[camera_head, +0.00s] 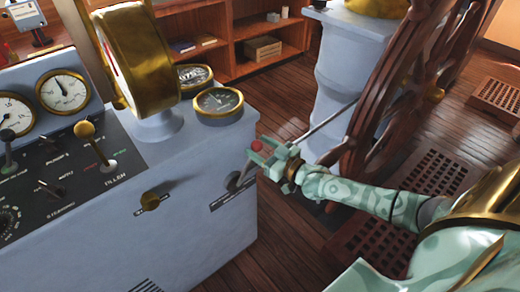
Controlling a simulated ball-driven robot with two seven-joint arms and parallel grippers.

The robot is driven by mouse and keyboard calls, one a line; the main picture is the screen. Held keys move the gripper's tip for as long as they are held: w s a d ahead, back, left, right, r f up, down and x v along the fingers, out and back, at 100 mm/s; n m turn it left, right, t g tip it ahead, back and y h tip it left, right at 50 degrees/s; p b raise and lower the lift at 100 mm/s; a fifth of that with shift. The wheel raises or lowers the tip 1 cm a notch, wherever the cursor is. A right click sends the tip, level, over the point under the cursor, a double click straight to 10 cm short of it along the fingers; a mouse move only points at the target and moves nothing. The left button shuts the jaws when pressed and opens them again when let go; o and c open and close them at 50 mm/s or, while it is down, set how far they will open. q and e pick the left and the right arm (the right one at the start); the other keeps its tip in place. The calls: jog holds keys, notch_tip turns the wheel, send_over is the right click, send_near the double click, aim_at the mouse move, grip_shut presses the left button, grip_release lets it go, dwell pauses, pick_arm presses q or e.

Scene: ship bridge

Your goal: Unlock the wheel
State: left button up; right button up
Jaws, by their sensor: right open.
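The wooden ship's wheel (374,118) stands at the right, beside a pale blue-grey pedestal (345,62). A small lever with a red knob (256,145) is at the right side of the console, above a dark label plate (233,193). My right gripper (261,157) is open at the lever, with its fingers close about the red knob. Whether they touch it I cannot tell. The gripper hides part of the lever. My left gripper is not in view.
Wooden shelves (230,45) stand behind. Dark floor gratings (435,172) lie under my right arm.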

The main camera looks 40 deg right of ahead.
jog(key=shift+c, duration=0.3)
